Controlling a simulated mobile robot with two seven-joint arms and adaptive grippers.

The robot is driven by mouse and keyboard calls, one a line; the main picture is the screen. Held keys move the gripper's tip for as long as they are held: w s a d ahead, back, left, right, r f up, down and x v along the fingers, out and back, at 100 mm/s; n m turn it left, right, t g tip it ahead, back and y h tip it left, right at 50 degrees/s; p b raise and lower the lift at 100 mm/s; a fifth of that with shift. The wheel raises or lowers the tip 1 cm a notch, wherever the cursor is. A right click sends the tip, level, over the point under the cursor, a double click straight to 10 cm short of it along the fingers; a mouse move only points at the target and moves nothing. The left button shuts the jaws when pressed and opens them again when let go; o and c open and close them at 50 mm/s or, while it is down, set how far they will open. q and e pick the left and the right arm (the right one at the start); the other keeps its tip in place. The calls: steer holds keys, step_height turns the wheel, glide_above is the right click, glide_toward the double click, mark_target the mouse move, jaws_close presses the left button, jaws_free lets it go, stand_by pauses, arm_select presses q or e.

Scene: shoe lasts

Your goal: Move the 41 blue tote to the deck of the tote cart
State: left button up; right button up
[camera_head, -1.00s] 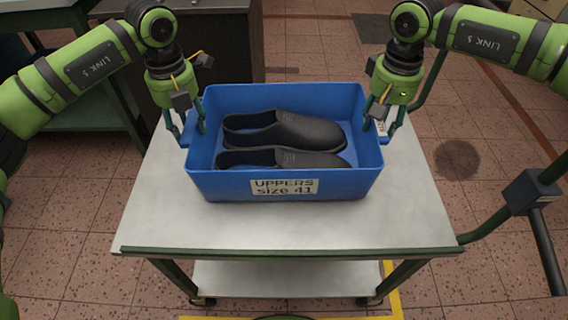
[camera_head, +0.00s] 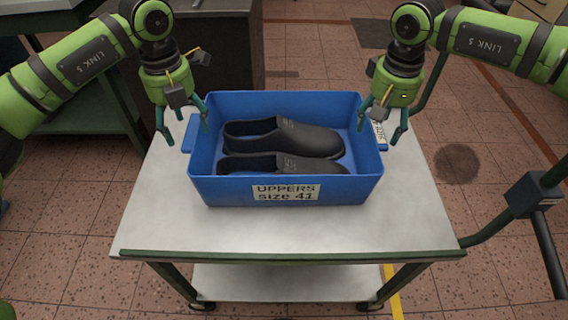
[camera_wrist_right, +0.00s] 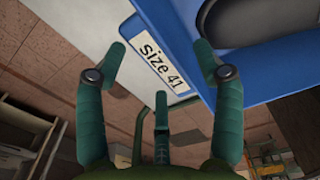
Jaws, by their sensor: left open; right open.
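The blue tote (camera_head: 225,190), labelled "UPPERS size 41", rests upright on the top deck of the cart (camera_head: 290,233). It holds two dark shoes (camera_head: 290,138). My left gripper (camera_head: 180,125) is open and empty at the tote's left side, just above the left handle (camera_head: 190,134). My right gripper (camera_head: 381,125) is open and empty at the tote's right side, by the right handle. In the right wrist view the open fingers (camera_wrist_right: 160,75) face the tote's side (camera_wrist_right: 235,60) and a "size 41" label (camera_wrist_right: 160,62).
The cart has a lower shelf (camera_head: 285,283) that looks empty. Its push handle (camera_head: 535,190) stands at the right. A dark cabinet (camera_head: 212,50) and a green-framed table (camera_head: 75,110) stand behind at the left. The deck in front of the tote is clear.

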steer(key=f, duration=0.2)
steer(key=shift+s+d+f, duration=0.2)
steer(key=shift+s+f, duration=0.1)
steer(key=shift+s, duration=0.1)
steer(key=shift+r, duration=0.15)
arm_select(q)
step_height(320, 180, up, 6)
steer(key=shift+f, duration=0.15)
arm_select(e)
steer(key=r, duration=0.9)
steer(key=shift+w+a+r, duration=0.2)
steer(key=shift+a+r, duration=0.05)
steer(key=shift+r, duration=0.35)
arm_select(q)
steer(key=shift+p, duration=0.35)
